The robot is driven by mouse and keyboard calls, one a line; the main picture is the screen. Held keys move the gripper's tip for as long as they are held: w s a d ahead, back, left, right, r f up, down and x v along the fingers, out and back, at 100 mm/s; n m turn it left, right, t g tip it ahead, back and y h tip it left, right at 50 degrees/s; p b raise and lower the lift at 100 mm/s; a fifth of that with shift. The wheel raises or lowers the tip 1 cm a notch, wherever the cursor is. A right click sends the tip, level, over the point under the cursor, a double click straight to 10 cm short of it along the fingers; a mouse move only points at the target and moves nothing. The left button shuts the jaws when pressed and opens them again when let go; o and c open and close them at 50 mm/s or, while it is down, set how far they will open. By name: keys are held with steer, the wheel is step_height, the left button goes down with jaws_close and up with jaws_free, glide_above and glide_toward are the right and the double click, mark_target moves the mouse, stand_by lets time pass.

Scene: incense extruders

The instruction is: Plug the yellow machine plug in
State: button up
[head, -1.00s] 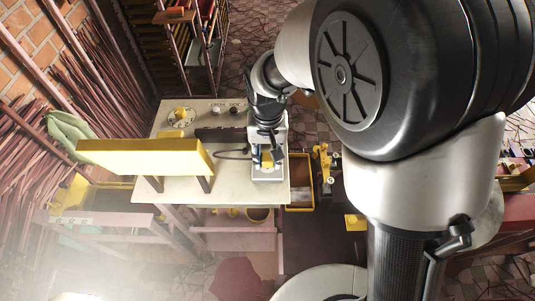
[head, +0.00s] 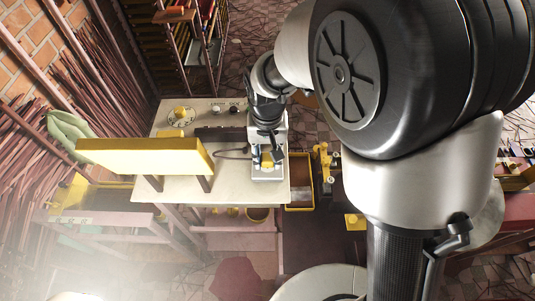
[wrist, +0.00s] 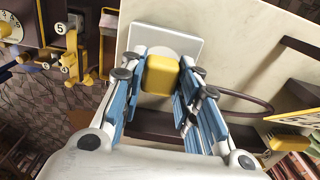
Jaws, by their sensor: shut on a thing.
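A yellow plug (wrist: 162,73) sits between the blue-sided fingers of my gripper (wrist: 157,82), which is shut on it. In the head view my gripper (head: 267,158) is over the white table, with the yellow plug (head: 267,164) between its fingertips. A pale square socket plate (wrist: 188,22) with a round face lies just beyond the plug in the wrist view. The plate (head: 268,176) also shows under the fingertips in the head view. The plug covers the middle of the round face, so I cannot tell whether it is seated. A dark cable (wrist: 243,97) loops to the right.
The white table (head: 240,191) has a bare front part. A yellow panel on legs (head: 140,155) stands at its left. A dial with a yellow knob (head: 181,115) is at the back. A yellow-rimmed bin (head: 300,208) and a yellow lever device (head: 323,168) stand to the right.

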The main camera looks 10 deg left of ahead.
steer(key=shift+f+b, duration=0.3)
steer(key=shift+f, duration=0.15)
steer(key=o, duration=1.1)
steer(key=shift+r, duration=0.1)
step_height(320, 180, up, 12)
steer(key=shift+f, duration=0.1)
